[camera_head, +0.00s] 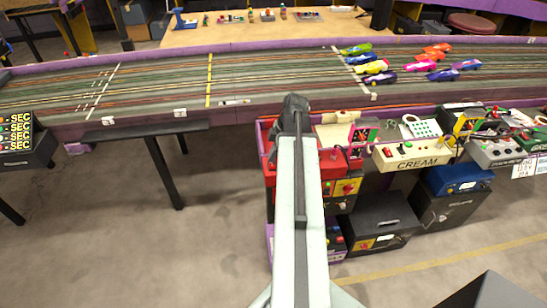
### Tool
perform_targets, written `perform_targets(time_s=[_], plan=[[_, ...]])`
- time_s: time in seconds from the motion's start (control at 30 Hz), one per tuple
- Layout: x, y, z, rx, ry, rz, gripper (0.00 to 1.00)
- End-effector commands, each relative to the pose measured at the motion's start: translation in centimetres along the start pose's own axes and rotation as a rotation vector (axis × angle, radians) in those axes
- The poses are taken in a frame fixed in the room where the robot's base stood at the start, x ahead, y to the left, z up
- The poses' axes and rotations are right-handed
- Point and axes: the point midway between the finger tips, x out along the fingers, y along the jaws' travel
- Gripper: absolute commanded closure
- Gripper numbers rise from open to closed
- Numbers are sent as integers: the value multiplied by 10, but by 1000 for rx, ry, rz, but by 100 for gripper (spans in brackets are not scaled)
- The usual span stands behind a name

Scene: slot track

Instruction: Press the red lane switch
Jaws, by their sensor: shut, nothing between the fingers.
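A red control box (333,164) stands on the cluttered bench below the slot track, partly covered by my arm. A yellow plate with a red knob (348,187) shows on its front, just right of my arm. I cannot tell which part of the box is the lane switch; some of its top is hidden. My gripper (295,102) is dark, shut and empty. In the picture it lies above the red box, near the track's front edge. I cannot tell whether it touches anything.
The slot track (260,75) runs across the back with several toy cars (378,67) at its right. A cream control box (416,153) stands right of the red one. A black case (380,222) and a blue box (458,179) are below. Floor at left is open.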

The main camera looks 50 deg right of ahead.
Motion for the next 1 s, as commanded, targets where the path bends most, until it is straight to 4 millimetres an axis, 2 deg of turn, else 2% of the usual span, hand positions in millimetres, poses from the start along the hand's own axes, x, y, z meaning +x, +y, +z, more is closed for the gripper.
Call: perform_targets(time_s=[0.27, 0.57, 0.87, 1.0], plan=[[-1, -3, 0, -1, -3, -1, 100], [-3, -18, 0, 0, -3, -4, 100], [-4, -17, 0, 1, -2, -2, 100], [-10, -17, -2, 0, -2, -2, 100]])
